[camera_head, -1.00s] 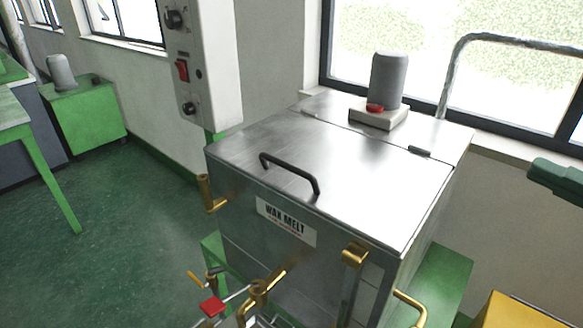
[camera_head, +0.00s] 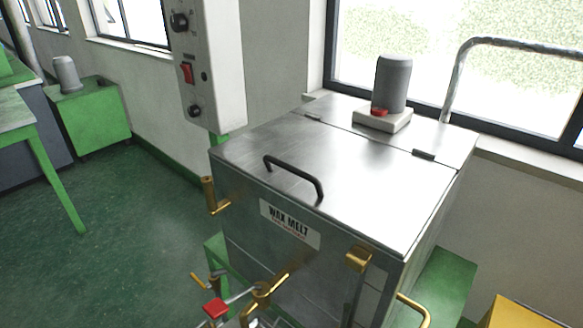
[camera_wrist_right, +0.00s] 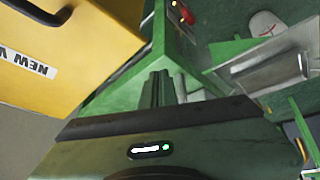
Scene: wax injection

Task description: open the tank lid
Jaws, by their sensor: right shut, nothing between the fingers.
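The wax melt tank (camera_head: 330,270) is a steel box in the middle of the head view, with a "WAX MELT" label on its front. Its flat metal lid (camera_head: 370,190) lies shut on top. A black bar handle (camera_head: 294,175) stands near the lid's front left edge, and hinges show along its back. No gripper is near the handle. My right gripper (camera_wrist_right: 164,88) shows in the right wrist view, its dark fingers together and empty. My left gripper is in neither view.
A grey motor (camera_head: 391,83) stands behind the lid, and a control box (camera_head: 207,65) hangs at its left. Brass valves (camera_head: 262,297) stick out in front of the tank. A yellow box (camera_wrist_right: 75,45) lies close beside my right gripper.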

